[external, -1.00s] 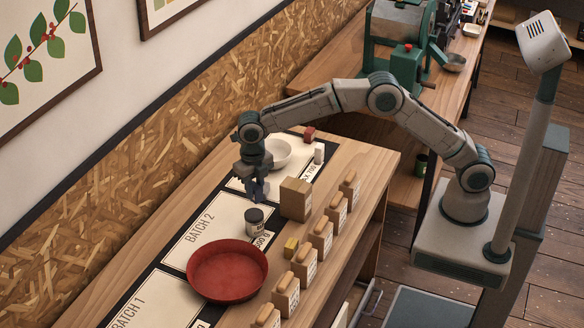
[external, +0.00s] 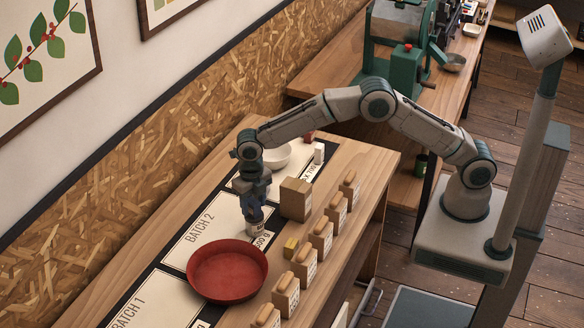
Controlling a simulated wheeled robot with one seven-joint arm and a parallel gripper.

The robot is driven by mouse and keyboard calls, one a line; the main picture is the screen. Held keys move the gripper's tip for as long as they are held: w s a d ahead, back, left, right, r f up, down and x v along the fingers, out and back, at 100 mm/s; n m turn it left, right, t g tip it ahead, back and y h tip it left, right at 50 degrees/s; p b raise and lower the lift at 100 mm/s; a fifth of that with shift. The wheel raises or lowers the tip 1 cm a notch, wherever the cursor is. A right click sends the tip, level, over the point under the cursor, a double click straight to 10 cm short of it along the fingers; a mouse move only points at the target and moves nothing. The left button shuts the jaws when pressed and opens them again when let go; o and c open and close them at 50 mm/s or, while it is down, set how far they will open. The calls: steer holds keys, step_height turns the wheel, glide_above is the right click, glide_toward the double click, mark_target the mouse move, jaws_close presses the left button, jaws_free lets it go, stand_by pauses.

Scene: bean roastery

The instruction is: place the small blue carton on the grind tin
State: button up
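The grind tin (external: 255,229) stands upright on the BATCH 2 sheet, pale-sided, its top covered by my gripper. My gripper (external: 254,210) points down directly above it. A small dark-blue shape, which appears to be the small blue carton (external: 251,209), shows between the fingers, largely hidden by them. The fingers look shut on it. It is at or just above the tin's top; I cannot tell whether they touch.
A red bowl (external: 227,272) stands close in front of the tin. A white bowl (external: 276,156) is behind.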

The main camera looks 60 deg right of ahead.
mark_target(253, 202)
steer(key=shift+r, duration=0.1)
step_height(253, 202, up, 12)
steer(key=b, duration=0.2)
steer(key=s+d+r+m+t, duration=0.1)
steer(key=s+d+r+m, duration=0.4)
steer(key=d+r+m, duration=0.3)
steer(key=s+d+r+m+t, duration=0.1)
steer(key=s+d+r+m, duration=0.2)
steer(key=s+d+m, duration=0.6)
steer(key=s+d+f+m, duration=0.2)
steer(key=s+d+m, duration=0.2)
steer(key=s, duration=0.3)
steer(key=s+d+f+m+t, duration=0.1)
steer(key=s+d+f+m, duration=0.1)
steer(key=s+d+m, duration=0.2)
steer(key=s+d+f+m, duration=0.2)
steer(key=s+d+m, duration=0.2)
steer(key=s, duration=0.5)
steer(key=shift+s+f+m+t, duration=0.15)
steer(key=shift+s+m+t, duration=0.2)
steer(key=shift+m, duration=0.85)
